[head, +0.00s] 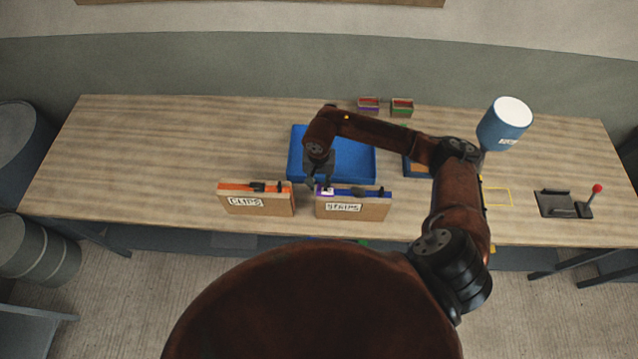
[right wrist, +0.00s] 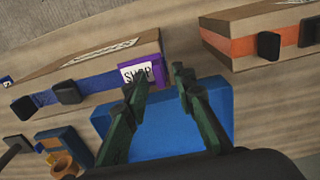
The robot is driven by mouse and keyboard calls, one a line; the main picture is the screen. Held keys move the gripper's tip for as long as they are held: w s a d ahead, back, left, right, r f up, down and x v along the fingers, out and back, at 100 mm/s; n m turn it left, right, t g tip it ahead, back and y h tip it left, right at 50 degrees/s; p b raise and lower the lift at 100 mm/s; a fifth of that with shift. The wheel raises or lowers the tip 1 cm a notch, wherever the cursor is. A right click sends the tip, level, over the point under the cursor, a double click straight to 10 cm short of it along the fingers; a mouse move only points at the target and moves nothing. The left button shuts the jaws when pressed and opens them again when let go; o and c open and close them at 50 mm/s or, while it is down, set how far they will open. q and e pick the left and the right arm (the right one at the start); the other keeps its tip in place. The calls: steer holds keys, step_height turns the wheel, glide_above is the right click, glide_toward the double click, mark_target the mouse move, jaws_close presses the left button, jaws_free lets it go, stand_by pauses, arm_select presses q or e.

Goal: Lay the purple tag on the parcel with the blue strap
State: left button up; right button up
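The parcel with the blue strap (head: 352,207) is a brown box labelled STRIPS near the table's front edge; it also shows in the right wrist view (right wrist: 85,75). The purple tag (right wrist: 152,72), with a white printed face, lies on one end of this parcel over the blue strap. It shows small in the head view (head: 327,191). My right gripper (right wrist: 160,78) is open and empty, right at the tag's end of the parcel. One finger overlaps the tag's edge in view; I cannot tell whether they touch. My left gripper is not in view.
A parcel with an orange strap (head: 257,203), labelled CLIPS, stands close on the left. A blue tray (head: 366,167) lies behind. Two small bins (head: 368,104) stand at the back. A red-knobbed lever (head: 597,188) is at the right. The table's left side is clear.

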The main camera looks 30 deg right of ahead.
mark_target(319, 185)
steer(key=shift+r, duration=0.1)
steer(key=shift+r, duration=0.2)
step_height(319, 185, up, 12)
steer(key=b, duration=0.4)
steer(key=shift+f, duration=0.15)
